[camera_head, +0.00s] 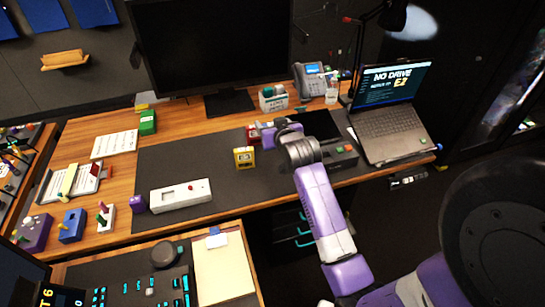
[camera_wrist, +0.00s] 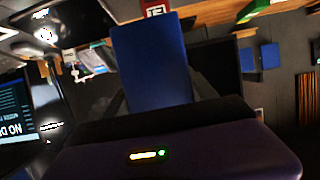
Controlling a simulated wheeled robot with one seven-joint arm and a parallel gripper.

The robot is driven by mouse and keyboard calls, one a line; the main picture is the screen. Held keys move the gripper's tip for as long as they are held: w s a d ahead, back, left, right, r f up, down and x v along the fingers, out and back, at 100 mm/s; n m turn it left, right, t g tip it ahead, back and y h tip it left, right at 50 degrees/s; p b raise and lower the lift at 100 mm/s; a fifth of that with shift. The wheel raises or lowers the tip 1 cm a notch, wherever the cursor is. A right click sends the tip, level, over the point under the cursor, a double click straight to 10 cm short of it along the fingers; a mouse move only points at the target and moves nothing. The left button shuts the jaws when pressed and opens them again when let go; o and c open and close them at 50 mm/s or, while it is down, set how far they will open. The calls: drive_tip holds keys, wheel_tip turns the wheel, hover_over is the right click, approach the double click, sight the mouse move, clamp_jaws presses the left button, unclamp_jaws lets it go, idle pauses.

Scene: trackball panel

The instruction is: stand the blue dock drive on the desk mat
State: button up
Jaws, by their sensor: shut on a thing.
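The blue dock drive (camera_wrist: 150,65) is a flat blue block in the wrist view, between the dark fingers of my gripper (camera_head: 271,130). My gripper is shut on it. In the head view the gripper is over the back middle part of the dark desk mat (camera_head: 200,160), and the drive is mostly hidden by it. I cannot tell whether the drive touches the mat. A yellow drive (camera_head: 245,157) stands on the mat, in front and left of the gripper. A red drive (camera_head: 253,132) is just left of the gripper; it also shows in the wrist view (camera_wrist: 155,8).
A grey dock (camera_head: 343,155) is right of my wrist, before the laptop (camera_head: 390,110), whose screen reads "NO DRIVE". A white panel (camera_head: 181,195) lies at the mat's front left. A monitor (camera_head: 215,45) and a white box (camera_head: 273,98) are behind.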

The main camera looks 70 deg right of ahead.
wheel_tip(320, 180, down, 16)
drive_tip(key=shift+f, duration=0.15)
idle(0.3)
drive_tip(key=shift+f, duration=0.2)
drive_tip(key=o, duration=1.7)
drive_tip(key=shift+c, duration=0.2)
drive_tip(key=shift+r, duration=0.1)
